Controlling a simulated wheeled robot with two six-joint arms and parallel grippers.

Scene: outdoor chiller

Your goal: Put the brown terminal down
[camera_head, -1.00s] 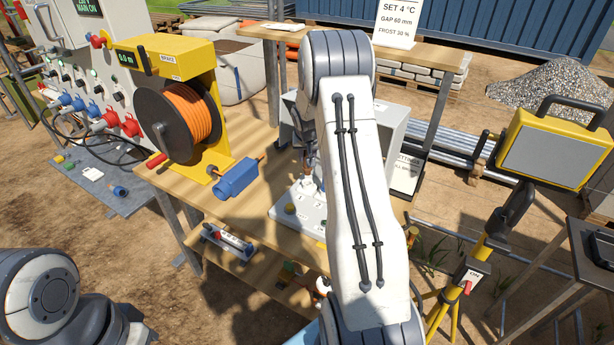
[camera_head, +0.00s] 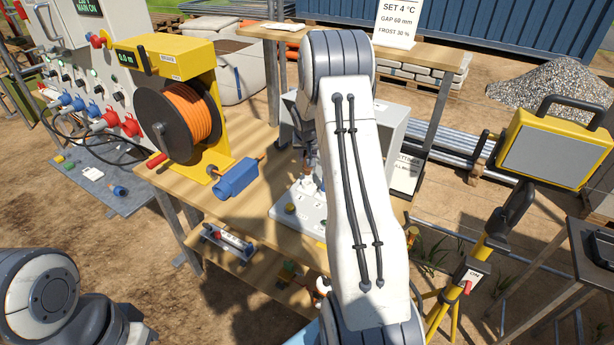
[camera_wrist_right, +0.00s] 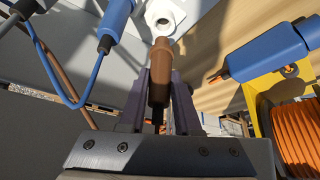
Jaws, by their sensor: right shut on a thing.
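The brown terminal (camera_wrist_right: 161,62) is between the two dark fingers of my right gripper (camera_wrist_right: 160,88) in the right wrist view. The gripper is shut on it, and its far end points at a white round fitting (camera_wrist_right: 164,16). I cannot tell whether the terminal touches the fitting. In the head view my right gripper (camera_head: 309,150) is low over a white plate (camera_head: 291,208) on the wooden bench, and my arm hides much of it. My left gripper is out of view.
A blue terminal (camera_wrist_right: 114,22) with a blue cable is beside the gripper in the wrist view. A blue connector (camera_head: 236,179) and a yellow reel stand (camera_head: 172,50) with orange cable are to the left on the bench (camera_head: 190,195). A grey box is behind my arm.

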